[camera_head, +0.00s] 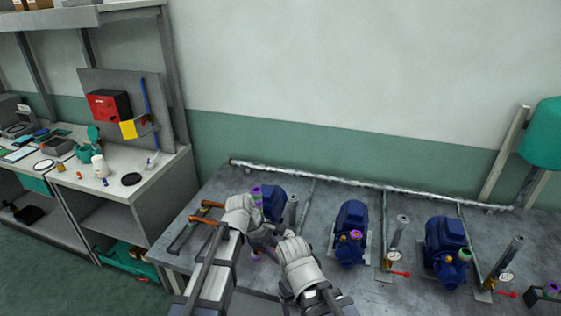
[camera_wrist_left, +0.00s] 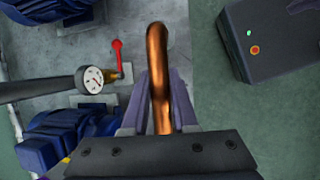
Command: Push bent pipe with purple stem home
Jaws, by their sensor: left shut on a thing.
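A copper bent pipe (camera_wrist_left: 157,60) stands between the fingers of my left gripper (camera_wrist_left: 160,100) in the left wrist view, and the gripper is shut on it. Its lower end and any purple stem are hidden there. In the head view my left gripper (camera_head: 265,239) is low beside the leftmost blue pump (camera_head: 273,202). A purple ring (camera_head: 256,192) shows at that pump's back left. My right gripper (camera_head: 279,241) is close beside the left one; its fingers are too small and overlapped to read.
Two orange-copper bent pipes (camera_head: 203,220) lie on a rack at the bench's left. A middle pump (camera_head: 351,227) and a right pump (camera_head: 445,243) stand farther right, with gauges and red-handled valves (camera_head: 399,273). A pressure gauge (camera_wrist_left: 93,80) is near the held pipe.

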